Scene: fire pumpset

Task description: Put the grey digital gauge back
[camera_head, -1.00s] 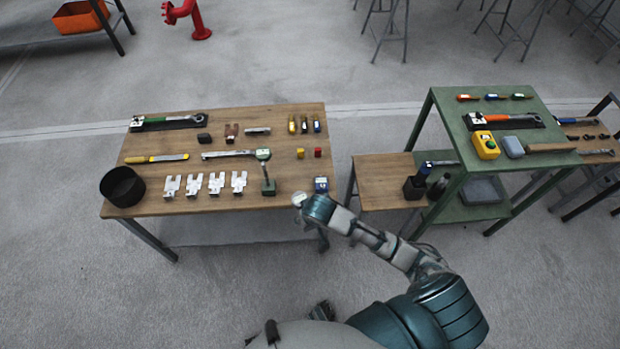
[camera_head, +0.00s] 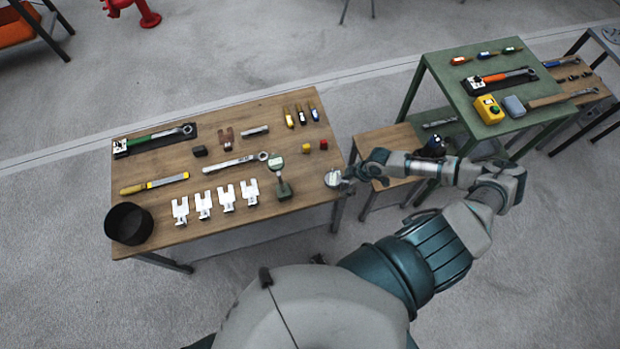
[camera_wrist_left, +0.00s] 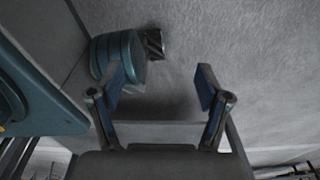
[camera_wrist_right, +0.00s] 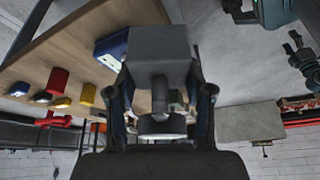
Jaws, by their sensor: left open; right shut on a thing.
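The grey digital gauge is in my right gripper (camera_wrist_right: 160,105). In the right wrist view the gauge (camera_wrist_right: 158,52) shows a grey block, a short stem and a round end between the fingers. In the head view my right gripper (camera_head: 350,181) is at the table's right edge, with a pale round part of the gauge (camera_head: 332,178) at its tip. I cannot tell whether it touches the tabletop. My left gripper (camera_wrist_left: 160,85) is open and empty over the floor in the left wrist view. It is not visible in the head view.
The wooden table (camera_head: 240,105) holds several tools, pale brackets (camera_head: 227,198), a green-and-grey upright device (camera_head: 281,178) and a black bowl (camera_head: 129,223). A blue item (camera_wrist_right: 112,46) lies near the gauge. A green bench (camera_head: 440,65) stands right.

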